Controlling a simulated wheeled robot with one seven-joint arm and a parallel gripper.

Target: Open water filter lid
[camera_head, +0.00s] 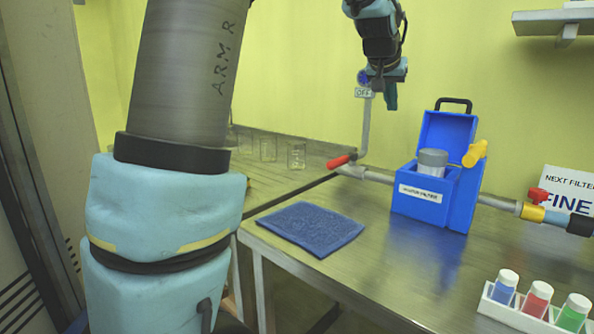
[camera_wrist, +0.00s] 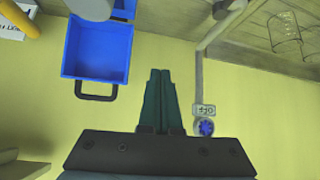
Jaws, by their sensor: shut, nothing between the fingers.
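The blue water filter box (camera_head: 423,203) stands on the metal table with a label on its front. Its blue lid (camera_head: 447,138) is swung up at the back, with a black handle (camera_head: 454,101) on top. A grey-capped cylinder (camera_head: 433,158) shows inside the box. In the wrist view, which looks upside down, the lid (camera_wrist: 97,48) and its handle (camera_wrist: 97,95) hang at upper left. My gripper (camera_head: 391,107) is in the air left of the lid, above the table and apart from it. Its fingers (camera_wrist: 160,72) are shut and hold nothing.
A pipe with a red-handled valve (camera_head: 341,161) enters the box from the left. A yellow handle (camera_head: 475,153) sits at its right. A blue cloth (camera_head: 310,228) and a rack of coloured bottles (camera_head: 527,318) are on the table. Glass beakers (camera_head: 297,155) stand behind.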

